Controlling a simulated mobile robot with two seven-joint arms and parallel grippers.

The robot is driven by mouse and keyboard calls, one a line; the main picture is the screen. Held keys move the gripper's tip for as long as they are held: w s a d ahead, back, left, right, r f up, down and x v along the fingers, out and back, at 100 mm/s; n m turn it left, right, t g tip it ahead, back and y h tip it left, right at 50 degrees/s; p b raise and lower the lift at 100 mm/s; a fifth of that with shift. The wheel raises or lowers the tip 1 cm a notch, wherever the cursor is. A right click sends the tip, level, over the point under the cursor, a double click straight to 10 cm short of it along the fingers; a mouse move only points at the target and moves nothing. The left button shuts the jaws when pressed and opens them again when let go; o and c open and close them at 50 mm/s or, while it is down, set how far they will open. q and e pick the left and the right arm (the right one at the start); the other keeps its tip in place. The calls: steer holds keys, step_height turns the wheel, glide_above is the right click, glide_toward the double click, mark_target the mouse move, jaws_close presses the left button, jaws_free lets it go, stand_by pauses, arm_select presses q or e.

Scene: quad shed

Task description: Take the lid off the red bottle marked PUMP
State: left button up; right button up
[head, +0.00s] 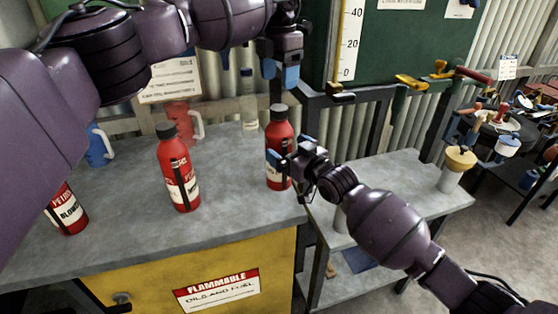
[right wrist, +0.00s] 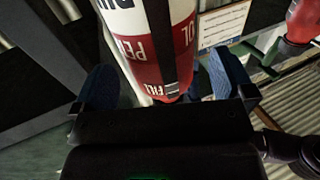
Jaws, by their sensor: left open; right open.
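Three red bottles with black caps and white labels stand on the grey bench. The right-hand bottle (head: 279,130) is upright, with its black cap (head: 278,111) on. My right gripper (head: 287,153) is open around this bottle's body. In the right wrist view, the bottle (right wrist: 150,45) is between the blue fingers; its lower label lettering is cut off. My left gripper (head: 281,75) is open above the cap and apart from it. The middle bottle (head: 178,170) has a label I cannot read.
A red jug (head: 180,118), a blue jug (head: 98,146) and a clear bottle (head: 249,105) stand behind the bottles. The bench (head: 130,235) is clear at its front, above a yellow cabinet (head: 150,285). A lower grey table adjoins at right.

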steer(key=shift+x, duration=1.75)
